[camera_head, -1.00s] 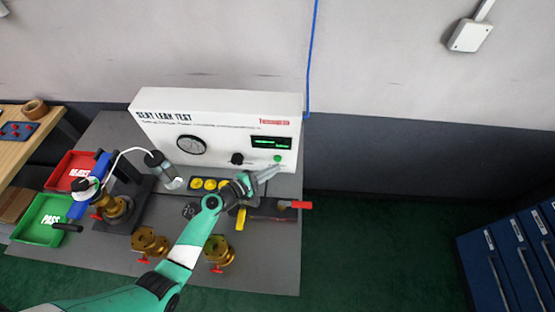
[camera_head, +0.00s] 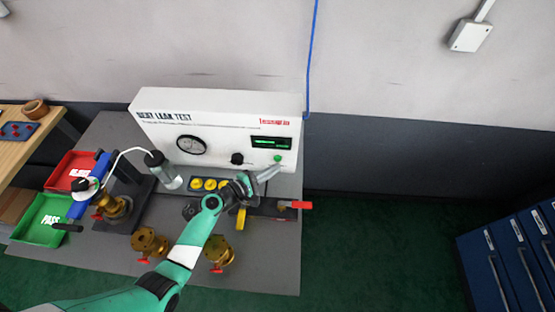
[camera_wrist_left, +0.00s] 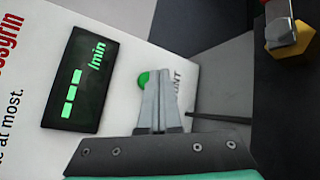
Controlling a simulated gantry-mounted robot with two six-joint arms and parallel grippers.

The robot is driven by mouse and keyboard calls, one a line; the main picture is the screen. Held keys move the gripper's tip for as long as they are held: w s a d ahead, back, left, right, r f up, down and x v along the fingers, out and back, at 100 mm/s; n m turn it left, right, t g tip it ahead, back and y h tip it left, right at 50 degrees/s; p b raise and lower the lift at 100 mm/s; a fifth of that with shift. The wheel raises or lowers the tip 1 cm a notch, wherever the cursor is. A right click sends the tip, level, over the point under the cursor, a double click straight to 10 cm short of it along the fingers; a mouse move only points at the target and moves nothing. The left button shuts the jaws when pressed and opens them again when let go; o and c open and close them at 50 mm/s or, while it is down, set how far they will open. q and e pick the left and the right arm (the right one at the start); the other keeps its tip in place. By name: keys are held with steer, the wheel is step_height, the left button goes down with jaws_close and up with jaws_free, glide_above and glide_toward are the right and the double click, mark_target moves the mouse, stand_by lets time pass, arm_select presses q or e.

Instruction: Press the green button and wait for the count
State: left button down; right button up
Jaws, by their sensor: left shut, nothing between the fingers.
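The white seat leak test box (camera_head: 215,115) stands at the back of the grey bench. Its green button (camera_head: 278,158) is at the lower right of the panel, below a dark display (camera_head: 271,142) with green figures. My left gripper (camera_head: 275,170) is shut and empty, its tips at or just below the button. In the left wrist view the shut fingers (camera_wrist_left: 158,80) partly cover the green button (camera_wrist_left: 144,79); I cannot tell whether they touch it. The display (camera_wrist_left: 80,82) there shows green marks and "/min". My right gripper is not in view.
A valve in a clamp fixture (camera_head: 115,207), two brass valves (camera_head: 150,242) (camera_head: 219,252) and yellow caps (camera_head: 209,184) are on the bench. A red tray (camera_head: 72,168) and a green tray (camera_head: 42,220) stand at left. A red-handled tool (camera_head: 296,205) lies right.

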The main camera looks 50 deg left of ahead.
arm_select(q)
steer(key=shift+w, duration=0.1)
stand_by(0.4)
steer(key=shift+w+a, duration=0.25)
steer(key=shift+a, duration=0.05)
steer(key=shift+w+a+b, duration=0.25)
steer(key=shift+w+b, duration=0.05)
steer(key=shift+b, duration=0.1)
stand_by(0.6)
stand_by(0.4)
steer(key=shift+s+d+p, duration=0.4)
steer(key=shift+s+d, duration=0.15)
steer(key=shift+s, duration=0.05)
steer(key=s+d+p, duration=0.1)
steer(key=s+d, duration=0.2)
steer(key=shift+s+d+p, duration=0.15)
steer(key=shift+s+p, duration=0.15)
steer(key=shift+s, duration=0.1)
